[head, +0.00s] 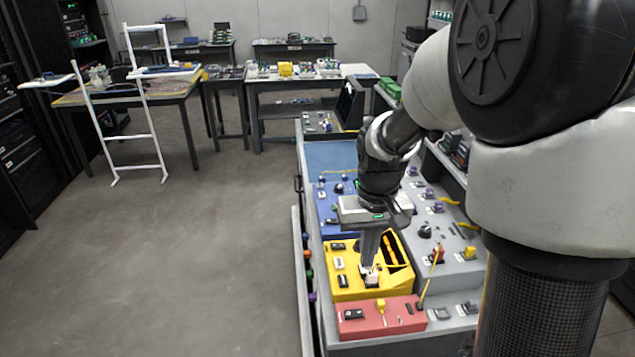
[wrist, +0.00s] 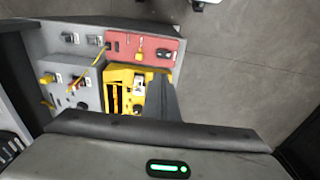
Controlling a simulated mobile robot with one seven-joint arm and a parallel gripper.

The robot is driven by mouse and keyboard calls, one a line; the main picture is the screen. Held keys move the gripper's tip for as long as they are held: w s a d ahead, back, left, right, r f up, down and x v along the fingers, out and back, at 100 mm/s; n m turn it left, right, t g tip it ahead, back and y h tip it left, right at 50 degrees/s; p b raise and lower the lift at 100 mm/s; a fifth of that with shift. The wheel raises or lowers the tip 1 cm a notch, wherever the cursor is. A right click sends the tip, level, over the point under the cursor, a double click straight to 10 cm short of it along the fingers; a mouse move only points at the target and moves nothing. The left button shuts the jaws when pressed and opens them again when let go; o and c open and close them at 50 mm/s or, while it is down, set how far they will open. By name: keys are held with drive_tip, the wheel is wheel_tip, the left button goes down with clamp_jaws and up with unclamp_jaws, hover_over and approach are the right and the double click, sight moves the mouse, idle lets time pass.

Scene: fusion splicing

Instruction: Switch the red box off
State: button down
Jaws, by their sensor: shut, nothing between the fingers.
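The red box (head: 392,325) sits at the near end of the bench and shows at the top of the wrist view (wrist: 150,44). It carries a black rocker switch (head: 353,314), a yellow-handled part (head: 381,306) in the middle and small dark parts on its right. The switch's position is too small to read. My gripper (head: 370,277) is shut and empty, pointing down over the near part of the yellow box, just behind the red box. I cannot tell whether the fingertips touch the yellow box. In the wrist view the finger (wrist: 163,98) covers part of the yellow box.
The yellow box (head: 345,293) adjoins the red box. A grey panel (head: 455,275) with switches, knobs and a yellow-handled lever lies to the right. A blue box (head: 328,205) stands behind. Open floor (head: 220,260) lies left of the bench.

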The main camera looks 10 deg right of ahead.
hover_over(360, 312)
wheel_tip(360, 312, down, 6)
drive_tip(key=shift+a+r+g, duration=0.15)
drive_tip(key=shift+r+g, duration=0.1)
drive_tip(key=shift+g, duration=0.15)
wheel_tip(360, 312, down, 14)
drive_tip(key=shift+f, duration=0.1)
idle(0.5)
drive_tip(key=shift+f+b, duration=0.3)
drive_tip(key=shift+b, duration=0.15)
drive_tip(key=shift+s+r, duration=0.1)
drive_tip(key=shift+r, duration=0.1)
